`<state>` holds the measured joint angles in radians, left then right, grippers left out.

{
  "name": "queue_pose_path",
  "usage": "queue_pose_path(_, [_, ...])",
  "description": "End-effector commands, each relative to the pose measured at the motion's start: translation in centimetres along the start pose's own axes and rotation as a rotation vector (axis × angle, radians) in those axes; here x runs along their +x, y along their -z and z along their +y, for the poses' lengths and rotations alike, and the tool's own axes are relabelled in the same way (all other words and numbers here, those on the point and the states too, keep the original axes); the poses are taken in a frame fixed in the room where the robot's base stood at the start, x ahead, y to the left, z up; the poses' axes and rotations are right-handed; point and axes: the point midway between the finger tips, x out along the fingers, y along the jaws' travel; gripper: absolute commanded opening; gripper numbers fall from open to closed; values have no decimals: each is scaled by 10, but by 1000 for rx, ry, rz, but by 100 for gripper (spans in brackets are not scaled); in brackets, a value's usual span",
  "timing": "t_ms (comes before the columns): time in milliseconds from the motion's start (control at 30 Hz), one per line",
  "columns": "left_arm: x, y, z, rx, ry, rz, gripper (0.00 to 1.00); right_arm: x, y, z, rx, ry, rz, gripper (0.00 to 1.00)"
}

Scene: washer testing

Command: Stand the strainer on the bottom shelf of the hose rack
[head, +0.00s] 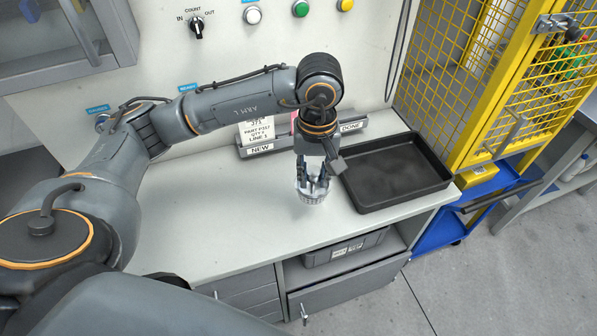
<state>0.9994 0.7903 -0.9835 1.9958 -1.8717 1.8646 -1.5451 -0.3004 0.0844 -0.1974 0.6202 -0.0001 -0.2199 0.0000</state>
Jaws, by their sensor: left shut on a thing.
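My left gripper (313,182) points down over the light worktop, left of the black tray. It is shut on a small pale grey, ribbed round thing, which looks like the strainer (311,197). The fingers cover its upper part. It is upright and close above the worktop; I cannot tell whether it touches. I cannot make out a hose rack or its bottom shelf. My right gripper is not in view.
A black tray (395,172) lies on the worktop's (215,219) right end. Behind stands a grey holder (262,147) with NEW and DONE labels. A yellow mesh cage (490,75) and blue cart (490,195) are at right. The worktop's front left is clear.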

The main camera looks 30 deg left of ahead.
Motion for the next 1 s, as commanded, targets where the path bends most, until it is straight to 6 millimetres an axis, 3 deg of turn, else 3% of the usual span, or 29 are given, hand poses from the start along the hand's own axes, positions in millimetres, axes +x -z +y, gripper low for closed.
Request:
queue_pose_path(200, [36, 32, -14, -3, 2, -3, 0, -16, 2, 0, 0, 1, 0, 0])
queue_pose_path(533, [63, 52, -22, 0, 3, -2, 0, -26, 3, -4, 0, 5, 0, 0])
queue_pose_path(733, [88, 50, -20, 2, 0, -2, 0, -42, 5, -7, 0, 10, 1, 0])
queue_pose_path(1000, [92, 51, -20, 3, 0, 1, 0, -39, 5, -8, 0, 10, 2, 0])
